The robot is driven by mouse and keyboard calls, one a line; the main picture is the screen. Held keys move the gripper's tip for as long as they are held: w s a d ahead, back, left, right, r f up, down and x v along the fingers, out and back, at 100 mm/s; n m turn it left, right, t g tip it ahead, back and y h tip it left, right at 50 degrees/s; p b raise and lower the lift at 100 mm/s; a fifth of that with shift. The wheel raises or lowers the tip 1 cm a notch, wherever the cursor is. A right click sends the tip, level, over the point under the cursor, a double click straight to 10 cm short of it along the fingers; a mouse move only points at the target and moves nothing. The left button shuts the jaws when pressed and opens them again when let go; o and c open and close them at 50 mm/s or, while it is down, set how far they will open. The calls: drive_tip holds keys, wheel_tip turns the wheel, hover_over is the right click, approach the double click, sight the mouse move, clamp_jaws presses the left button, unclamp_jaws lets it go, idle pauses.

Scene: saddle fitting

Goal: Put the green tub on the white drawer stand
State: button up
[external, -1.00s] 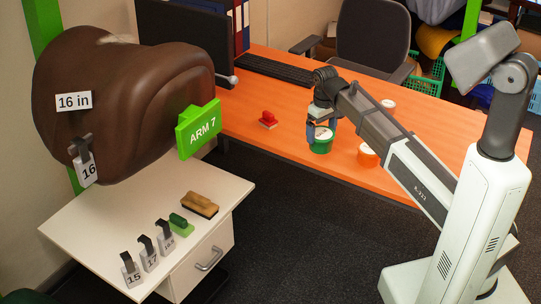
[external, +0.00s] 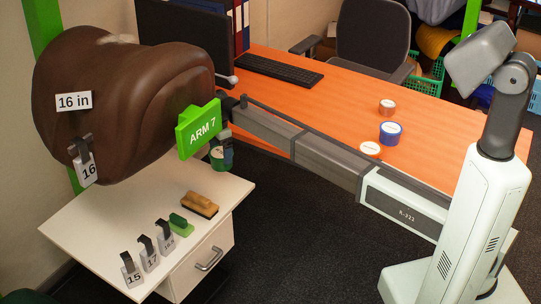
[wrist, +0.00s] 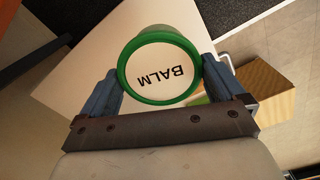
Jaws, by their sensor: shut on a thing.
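My gripper (external: 222,149) is shut on the green tub (external: 219,164), just below and beside the green ARM 7 sign in the external view. In the wrist view the tub (wrist: 159,68) sits between both fingers, its white lid reading BALM facing the camera. The white drawer stand (external: 100,222) stands at the lower left. The tub appears above the back right part of its top, apart from it. The stand's pale top (wrist: 85,72) shows beneath the tub in the wrist view.
A brush (external: 200,205), a green block (external: 181,224) and several numbered clips line the stand's front right side. The stand's left part is clear. Other tubs, one blue (external: 390,133), remain on the orange desk.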

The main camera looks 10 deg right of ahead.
sight(214, 150)
drive_tip(key=a+n, duration=0.1)
drive_tip(key=w+a+n, duration=0.1)
drive_tip(key=shift+w+f+n, duration=0.25)
drive_tip(key=shift+f+n, duration=0.05)
drive_tip(key=shift+f, duration=0.05)
drive_tip(key=shift+w+a+f, duration=0.1)
drive_tip(key=shift+a+f, duration=0.05)
drive_tip(key=shift+f, duration=4.9)
drive_tip(key=shift+f, duration=0.2)
drive_tip(key=o, duration=0.8)
drive_tip(key=shift+o, duration=0.2)
drive_tip(key=shift+r, duration=0.15)
wheel_tip(214, 150, up, 12)
drive_tip(key=shift+r, duration=0.1)
